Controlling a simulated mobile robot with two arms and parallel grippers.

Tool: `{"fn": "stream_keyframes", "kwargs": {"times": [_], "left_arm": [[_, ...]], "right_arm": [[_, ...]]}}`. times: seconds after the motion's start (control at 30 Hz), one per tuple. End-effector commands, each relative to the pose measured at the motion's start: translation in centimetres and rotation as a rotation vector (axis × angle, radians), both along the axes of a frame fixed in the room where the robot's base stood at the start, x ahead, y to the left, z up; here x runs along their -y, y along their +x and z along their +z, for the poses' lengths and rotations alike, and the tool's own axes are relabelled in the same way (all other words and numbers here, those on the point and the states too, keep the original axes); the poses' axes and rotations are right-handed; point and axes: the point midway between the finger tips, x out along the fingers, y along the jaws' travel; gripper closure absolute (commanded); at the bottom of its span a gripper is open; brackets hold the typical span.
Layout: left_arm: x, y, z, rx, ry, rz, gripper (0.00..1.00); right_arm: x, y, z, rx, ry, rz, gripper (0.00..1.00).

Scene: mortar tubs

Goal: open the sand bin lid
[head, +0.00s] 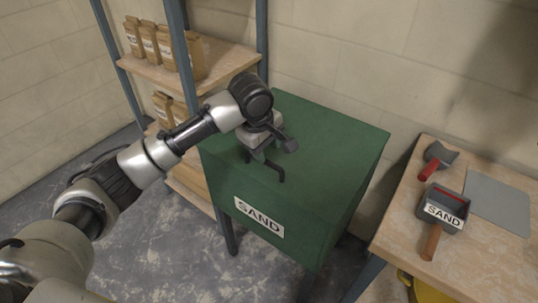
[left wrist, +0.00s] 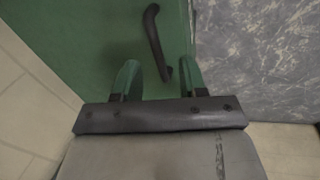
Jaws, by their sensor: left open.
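The green sand bin (head: 325,195) stands in the middle of the head view with a white SAND label (head: 259,216) on its front. Its green lid (head: 325,125) lies flat and looks closed. A black bar handle (head: 275,172) is on the lid near its front left. My left gripper (head: 262,155) is over the handle, open. In the left wrist view, the handle (left wrist: 153,38) lies ahead of the fingers, its lower end showing between the two tips (left wrist: 160,72). Whether the fingers touch it, I cannot tell. My right gripper is not in view.
A shelf (head: 215,62) with several paper bags stands behind left of the bin. At right, a workbench (head: 480,255) holds a red-handled scoop (head: 440,155), a SAND-labelled scoop (head: 445,210) and a grey sheet (head: 500,200). A wall is close behind the bin.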

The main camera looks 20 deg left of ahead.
Motion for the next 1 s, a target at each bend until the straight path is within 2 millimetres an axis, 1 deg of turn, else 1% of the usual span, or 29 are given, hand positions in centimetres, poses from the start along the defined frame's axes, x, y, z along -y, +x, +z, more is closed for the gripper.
{"fn": "stream_keyframes", "kwargs": {"times": [0.03, 0.1, 0.2, 0.27, 0.37, 0.7, 0.83, 1.0], "left_arm": [[-0.6, 0.4, 1.3, -0.002, 0.009, 0.05, 0.58], [-1.1, 0.6, 2.4, -0.014, 0.015, 0.104, 0.58], [-1.5, 0.7, 3.0, -0.023, 0.018, 0.146, 0.58], [-1.5, 0.7, 2.8, -0.027, 0.018, 0.154, 0.58], [-1.4, 0.9, 1.7, -0.029, 0.018, 0.155, 0.58], [-1.0, 2.0, -4.6, -0.028, 0.018, 0.153, 0.58], [-0.8, 2.4, -6.2, -0.026, 0.017, 0.151, 0.58], [-0.8, 2.6, -7.3, -0.025, 0.016, 0.151, 0.58]], "right_arm": [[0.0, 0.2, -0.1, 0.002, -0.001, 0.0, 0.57], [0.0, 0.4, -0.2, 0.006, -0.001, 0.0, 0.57], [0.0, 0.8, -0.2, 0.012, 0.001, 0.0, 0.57], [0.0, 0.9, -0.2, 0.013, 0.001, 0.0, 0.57], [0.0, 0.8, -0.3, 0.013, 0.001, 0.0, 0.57], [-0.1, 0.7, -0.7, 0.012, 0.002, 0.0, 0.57], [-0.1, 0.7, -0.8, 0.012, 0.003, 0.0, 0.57], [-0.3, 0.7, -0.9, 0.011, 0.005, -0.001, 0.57]]}}
